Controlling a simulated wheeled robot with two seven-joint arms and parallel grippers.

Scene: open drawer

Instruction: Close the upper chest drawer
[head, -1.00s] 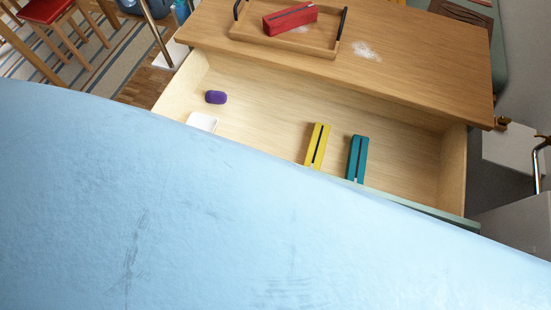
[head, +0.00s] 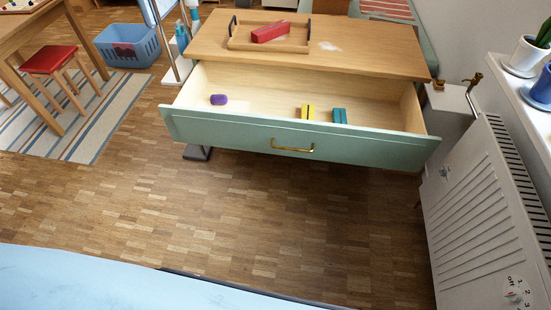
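The upper chest drawer (head: 230,134) stands pulled out from the wooden-topped chest (head: 370,59). Its front is pale green with a brass bar handle (head: 293,150) in the middle. Inside lie a purple object (head: 218,99), a yellow case (head: 307,111) and a teal case (head: 340,116). Neither of my grippers shows in the head view, and nothing touches the handle. What lies below the drawer is in shadow.
On the chest top sits a wooden tray (head: 240,43) with a red case (head: 270,32). A white radiator (head: 480,215) stands at right. A red stool (head: 53,59), table and blue basket (head: 127,46) stand at left. Parquet floor (head: 230,220) before the drawer is clear.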

